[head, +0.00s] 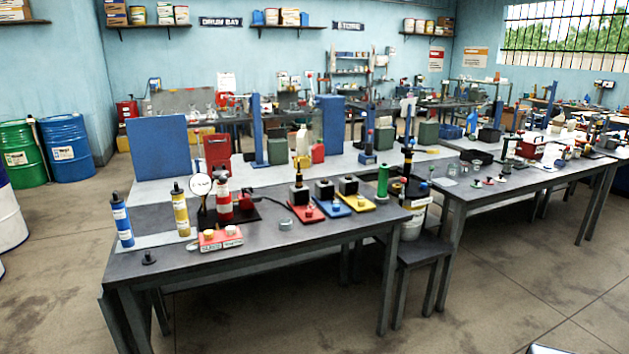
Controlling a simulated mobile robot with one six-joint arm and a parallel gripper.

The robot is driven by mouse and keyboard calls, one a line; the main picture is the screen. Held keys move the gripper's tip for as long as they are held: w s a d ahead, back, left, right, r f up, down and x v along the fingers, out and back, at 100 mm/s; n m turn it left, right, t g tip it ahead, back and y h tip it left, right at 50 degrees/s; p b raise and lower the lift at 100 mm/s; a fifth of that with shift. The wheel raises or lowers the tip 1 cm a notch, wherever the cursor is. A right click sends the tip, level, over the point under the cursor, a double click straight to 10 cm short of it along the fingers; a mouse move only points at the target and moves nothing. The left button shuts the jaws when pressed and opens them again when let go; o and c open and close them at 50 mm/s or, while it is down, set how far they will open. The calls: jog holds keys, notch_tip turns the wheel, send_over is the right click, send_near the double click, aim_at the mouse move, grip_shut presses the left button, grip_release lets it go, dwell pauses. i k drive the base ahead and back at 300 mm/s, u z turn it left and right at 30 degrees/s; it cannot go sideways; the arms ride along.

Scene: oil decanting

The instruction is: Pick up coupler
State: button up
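I cannot tell for sure which thing is the coupler. A small black fitting with a wide base and a short knob (149,258) stands alone at the near left of the front table (290,250); it may be the coupler. A red block with two yellowish knobs and white labels (220,239) lies to its right. Behind them stand a blue cartridge (121,222), a yellow cartridge (180,212) and a red cylinder with a white label band (223,199) on a black base. My gripper is not in view.
Red, blue and yellow plates with dark blocks (349,187) stand mid-table, beside a green cylinder (383,182). A low stool (424,250) with a white bucket (413,222) stands at the right end. A second cluttered table (535,178) lies beyond. The floor in front is clear.

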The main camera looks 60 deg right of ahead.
aim_at(299, 175)
jog(key=z, duration=0.9)
jog(key=i, duration=0.2)
jog(key=u, duration=0.1)
